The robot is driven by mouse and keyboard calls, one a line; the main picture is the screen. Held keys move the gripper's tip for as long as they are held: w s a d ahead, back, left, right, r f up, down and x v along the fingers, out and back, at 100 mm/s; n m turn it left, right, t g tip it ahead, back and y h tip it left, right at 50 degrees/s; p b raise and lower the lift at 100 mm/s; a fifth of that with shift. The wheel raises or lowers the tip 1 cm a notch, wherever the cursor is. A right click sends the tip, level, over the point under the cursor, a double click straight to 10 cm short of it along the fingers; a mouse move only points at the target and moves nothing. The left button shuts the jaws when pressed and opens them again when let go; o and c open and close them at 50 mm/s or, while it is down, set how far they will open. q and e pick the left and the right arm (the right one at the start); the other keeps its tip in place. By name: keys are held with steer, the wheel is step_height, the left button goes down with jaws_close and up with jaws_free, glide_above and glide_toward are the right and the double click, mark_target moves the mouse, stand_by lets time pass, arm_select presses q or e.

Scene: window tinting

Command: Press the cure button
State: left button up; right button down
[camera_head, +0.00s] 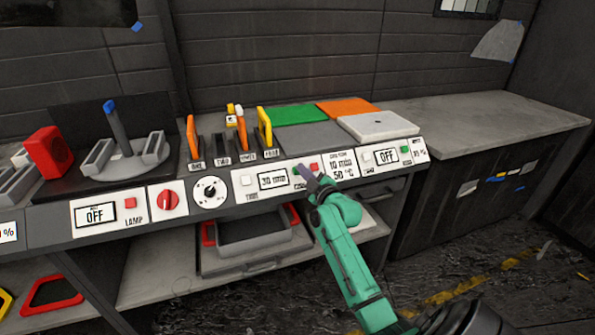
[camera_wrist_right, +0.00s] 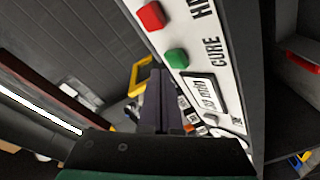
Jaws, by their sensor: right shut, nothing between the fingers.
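In the head view that panel (camera_head: 260,191) is on the front of the bench, and my gripper mostly hides the green button. My right gripper (camera_head: 302,169) is shut and empty, its tips close to the panel by the button. In the right wrist view its dark fingers (camera_wrist_right: 157,72) are just left of the green button; I cannot tell whether they touch it. My left gripper is not in view.
A red button (camera_head: 313,166) is close to the right of my fingertips. A timer display (camera_head: 272,180) is to their left. Behind the panel are slots with orange and yellow-handled tools (camera_head: 264,125) and a green mat (camera_head: 293,114). A clear side bench (camera_head: 480,115) stands at right.

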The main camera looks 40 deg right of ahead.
steer(key=shift+w+d+f+b, duration=0.1)
steer(key=shift+w+f+b, duration=0.2)
steer(key=shift+f+b, duration=0.1)
steer(key=shift+w+d+f+b, duration=0.1)
steer(key=shift+w+f+b, duration=0.15)
steer(key=shift+b, duration=0.25)
stand_by(0.7)
steer(key=shift+s+r+p, duration=0.3)
steer(key=shift+r+p, duration=0.2)
steer(key=shift+p, duration=0.3)
steer(key=shift+s+a+r, duration=0.15)
steer(key=shift+s+a, duration=0.1)
steer(key=shift+s, duration=0.05)
